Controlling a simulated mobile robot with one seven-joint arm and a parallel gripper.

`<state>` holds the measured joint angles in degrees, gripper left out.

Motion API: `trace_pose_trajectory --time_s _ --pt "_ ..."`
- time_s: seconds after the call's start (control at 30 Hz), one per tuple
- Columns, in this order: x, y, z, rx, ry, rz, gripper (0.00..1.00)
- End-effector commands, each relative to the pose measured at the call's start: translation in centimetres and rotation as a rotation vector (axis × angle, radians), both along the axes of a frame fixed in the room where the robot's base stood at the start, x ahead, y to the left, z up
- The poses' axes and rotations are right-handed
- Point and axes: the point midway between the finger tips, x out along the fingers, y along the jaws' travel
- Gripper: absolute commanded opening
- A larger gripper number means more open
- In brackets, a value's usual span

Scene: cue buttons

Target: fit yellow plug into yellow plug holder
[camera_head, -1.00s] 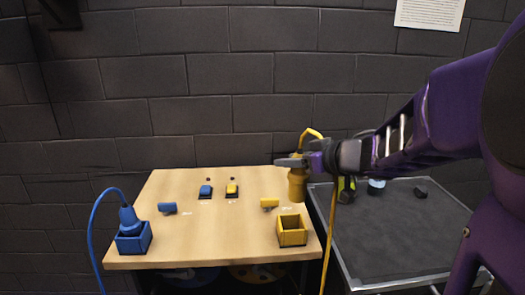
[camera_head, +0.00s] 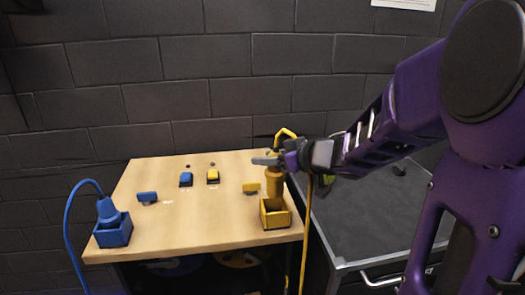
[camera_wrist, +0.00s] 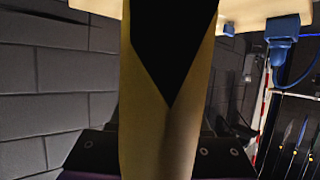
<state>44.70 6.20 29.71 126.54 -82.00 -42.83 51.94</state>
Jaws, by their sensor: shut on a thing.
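The yellow plug (camera_head: 275,184) is held by my gripper (camera_head: 272,163), with its cable arching up and hanging down on the right. The yellow plug holder (camera_head: 276,219) is an open square box at the right front of the wooden table. The plug appears upright over the holder in the head view; its lower end overlaps the box opening, and I cannot tell whether it is inside. In the wrist view the yellow plug (camera_wrist: 158,140) fills the middle between the dark jaws. The plug's lower end is not clear there.
A blue plug (camera_head: 108,211) sits in a blue holder (camera_head: 113,232) at the left front of the table (camera_head: 190,225). A blue button (camera_head: 186,179), a yellow button (camera_head: 212,176) and small blue and yellow blocks lie farther back. A grey-topped cart (camera_head: 365,220) stands at the right.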

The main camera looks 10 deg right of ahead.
Motion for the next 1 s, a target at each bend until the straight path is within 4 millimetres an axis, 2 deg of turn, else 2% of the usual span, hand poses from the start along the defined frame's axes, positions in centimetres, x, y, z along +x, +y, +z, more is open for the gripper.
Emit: trace_pose_trajectory --time_s 0.7,1.0 --pt "0.0 0.1 -5.3 0.001 0.001 0.001 0.0" --pt "0.0 0.0 -6.8 0.001 -0.001 0.001 0.0"
